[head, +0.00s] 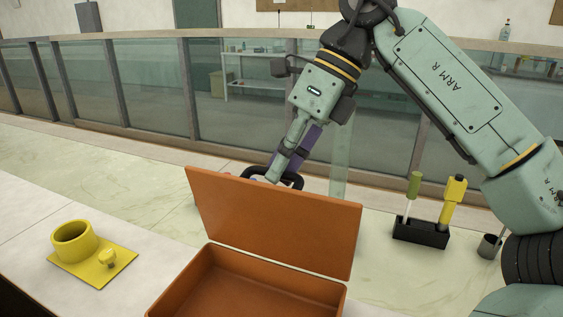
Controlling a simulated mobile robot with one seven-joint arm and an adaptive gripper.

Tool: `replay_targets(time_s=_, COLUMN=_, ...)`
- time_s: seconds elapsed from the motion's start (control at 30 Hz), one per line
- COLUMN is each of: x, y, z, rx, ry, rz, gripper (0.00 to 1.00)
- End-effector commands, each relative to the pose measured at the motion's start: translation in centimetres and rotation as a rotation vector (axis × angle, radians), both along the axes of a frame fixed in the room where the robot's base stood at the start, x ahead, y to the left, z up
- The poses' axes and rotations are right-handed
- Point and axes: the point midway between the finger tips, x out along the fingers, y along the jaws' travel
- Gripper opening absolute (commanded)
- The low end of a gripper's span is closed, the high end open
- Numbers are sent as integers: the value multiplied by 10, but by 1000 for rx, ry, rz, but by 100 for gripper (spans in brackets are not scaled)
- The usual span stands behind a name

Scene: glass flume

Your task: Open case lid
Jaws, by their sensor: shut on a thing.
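The orange-brown case (224,283) stands open at the bottom centre of the head view, its front cut off by the frame. Its lid (285,225) is raised, leaning back a little, with its inner face toward me. A black handle (294,179) shows just above and behind the lid's top edge. My gripper (272,177) reaches down from above and is shut on this handle; the lid hides the lower part of the grip.
A yellow mug (73,241) stands on a yellow plate (118,262) with a small knob, left of the case. A black holder (420,232) with green- and yellow-handled tools and a grey cup (489,246) stand right. The glass flume (240,110) runs behind.

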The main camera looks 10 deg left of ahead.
Motion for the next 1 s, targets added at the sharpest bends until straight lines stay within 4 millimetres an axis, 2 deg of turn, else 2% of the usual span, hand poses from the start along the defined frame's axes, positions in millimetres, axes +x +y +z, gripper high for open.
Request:
replay_targets(time_s=0.03, x=5, y=-4, z=-6, rx=-10, ry=0, rz=-14, gripper=13)
replay_targets(time_s=0.3, x=5, y=-3, z=-4, rx=-7, ry=-2, rz=-15, gripper=31)
replay_targets(time_s=0.57, x=5, y=-3, z=-1, rx=-5, ry=-4, rz=-14, gripper=31)
replay_targets(time_s=0.67, x=6, y=-6, z=7, rx=-4, ry=-5, rz=-14, gripper=31)
replay_targets(time_s=0.9, x=15, y=-26, z=45, rx=-6, ry=-5, rz=-16, gripper=31)
replay_targets(time_s=1.0, x=16, y=-31, z=52, rx=-11, ry=-2, rz=-17, gripper=31)
